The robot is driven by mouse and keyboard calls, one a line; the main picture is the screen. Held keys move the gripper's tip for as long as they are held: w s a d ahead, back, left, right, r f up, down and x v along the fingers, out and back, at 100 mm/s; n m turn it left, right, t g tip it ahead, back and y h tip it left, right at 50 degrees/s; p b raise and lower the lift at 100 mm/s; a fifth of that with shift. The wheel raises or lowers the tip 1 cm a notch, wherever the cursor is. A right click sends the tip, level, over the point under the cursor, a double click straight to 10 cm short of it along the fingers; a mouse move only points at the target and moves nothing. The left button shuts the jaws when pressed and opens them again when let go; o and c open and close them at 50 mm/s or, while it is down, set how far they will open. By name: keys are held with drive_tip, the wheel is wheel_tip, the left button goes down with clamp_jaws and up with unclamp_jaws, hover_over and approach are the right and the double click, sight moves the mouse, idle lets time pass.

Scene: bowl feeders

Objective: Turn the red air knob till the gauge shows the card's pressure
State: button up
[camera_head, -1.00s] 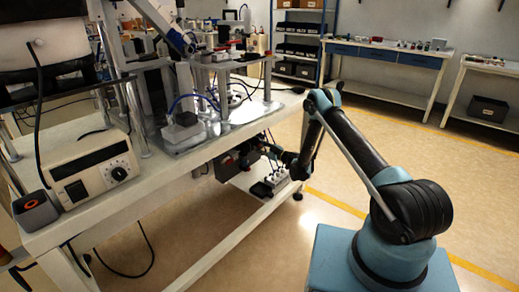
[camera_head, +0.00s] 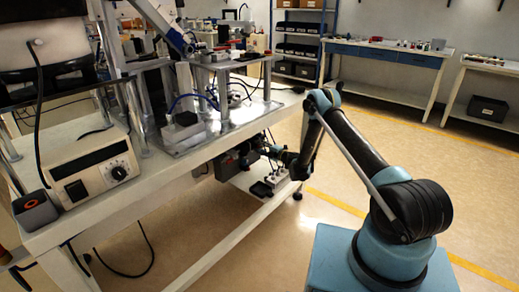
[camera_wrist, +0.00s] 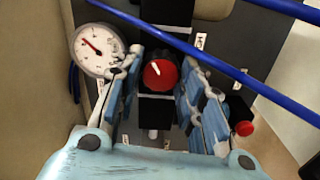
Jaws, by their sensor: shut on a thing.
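The red air knob (camera_wrist: 160,78) faces me in the middle of the wrist view, with a white mark leaning to the upper left. My gripper (camera_wrist: 162,68) has its blue-padded fingers on both sides of the knob and is shut on it. The round white gauge (camera_wrist: 97,50) is left of the knob. Its red needle points to the upper left; the scale numbers are too small to read. In the head view my gripper is under the bench edge and mostly hidden. I cannot make out the pressure card.
A blue hose (camera_wrist: 215,62) crosses the wrist view above my right finger. A second, smaller red knob (camera_wrist: 244,128) is at the lower right. In the head view the white bench (camera_head: 190,170) stands over my arm's end, and open floor (camera_head: 400,165) lies to the right.

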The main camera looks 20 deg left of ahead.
drive_tip(key=n, duration=0.4)
drive_tip(key=shift+w+d+f+n, duration=0.1)
drive_tip(key=shift+d+f+n, duration=0.05)
drive_tip(key=shift+n, duration=2.15)
drive_tip(key=o, duration=1.1)
drive_tip(key=shift+f, duration=0.15)
drive_tip(key=shift+c, duration=0.2)
drive_tip(key=shift+r, duration=0.2)
wheel_tip(320, 180, up, 10)
drive_tip(key=shift+f, duration=0.2)
